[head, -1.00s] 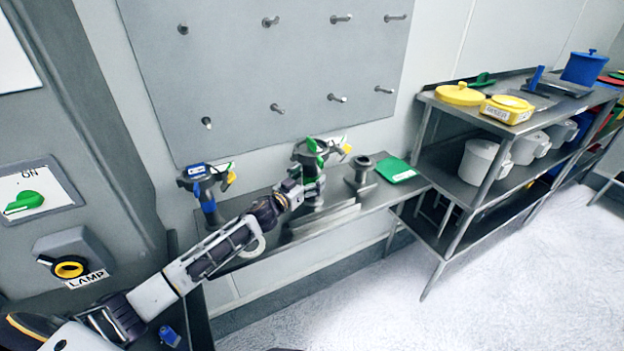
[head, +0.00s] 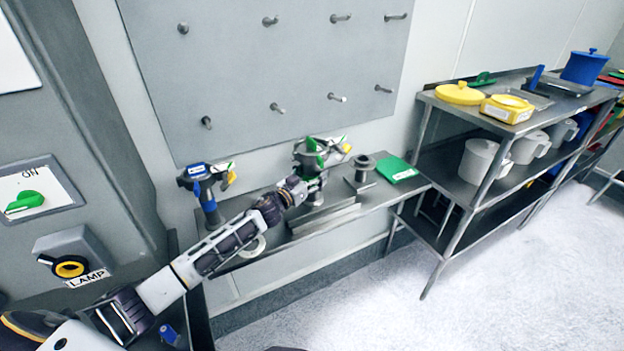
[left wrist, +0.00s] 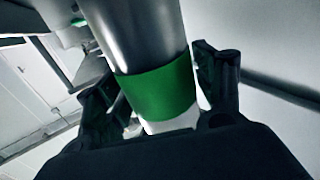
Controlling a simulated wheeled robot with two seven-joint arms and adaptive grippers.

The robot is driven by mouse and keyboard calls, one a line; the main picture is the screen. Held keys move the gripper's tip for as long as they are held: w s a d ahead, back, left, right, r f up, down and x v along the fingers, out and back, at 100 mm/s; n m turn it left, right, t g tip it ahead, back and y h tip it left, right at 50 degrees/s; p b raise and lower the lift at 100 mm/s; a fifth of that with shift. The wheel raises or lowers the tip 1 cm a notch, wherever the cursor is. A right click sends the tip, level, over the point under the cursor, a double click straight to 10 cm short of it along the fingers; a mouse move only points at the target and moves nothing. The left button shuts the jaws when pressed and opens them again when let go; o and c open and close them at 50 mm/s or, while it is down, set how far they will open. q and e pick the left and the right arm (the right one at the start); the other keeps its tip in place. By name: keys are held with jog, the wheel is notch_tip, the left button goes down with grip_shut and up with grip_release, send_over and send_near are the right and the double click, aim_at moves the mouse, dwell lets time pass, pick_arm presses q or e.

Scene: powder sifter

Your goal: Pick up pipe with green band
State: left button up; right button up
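The pipe with the green band (head: 310,160) stands on the steel bench against the wall, with a wide metal top and green and yellow parts. My left gripper (head: 307,184) is at its lower part in the head view. In the left wrist view the grey pipe's green band (left wrist: 160,92) lies between the two dark fingers of my left gripper (left wrist: 165,85). The fingers are apart on either side of it, with a visible gap at the right finger. A similar pipe with a blue band (head: 207,190) stands to the left. My right gripper is not seen.
A flanged metal piece (head: 362,172) and a green tray (head: 397,170) are right of the pipe on the bench (head: 270,240). A pegboard (head: 270,70) hangs behind. A shelf rack (head: 450,190) with pots stands at the right; the floor before it is clear.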

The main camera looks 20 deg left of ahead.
pick_arm(q)
jog(key=c, duration=1.2)
jog(key=shift+r, duration=0.15)
jog(key=shift+c, duration=0.5)
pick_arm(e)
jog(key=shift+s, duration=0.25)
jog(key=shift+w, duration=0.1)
pick_arm(q)
jog(key=shift+w+r, duration=0.1)
jog(key=shift+r, duration=0.1)
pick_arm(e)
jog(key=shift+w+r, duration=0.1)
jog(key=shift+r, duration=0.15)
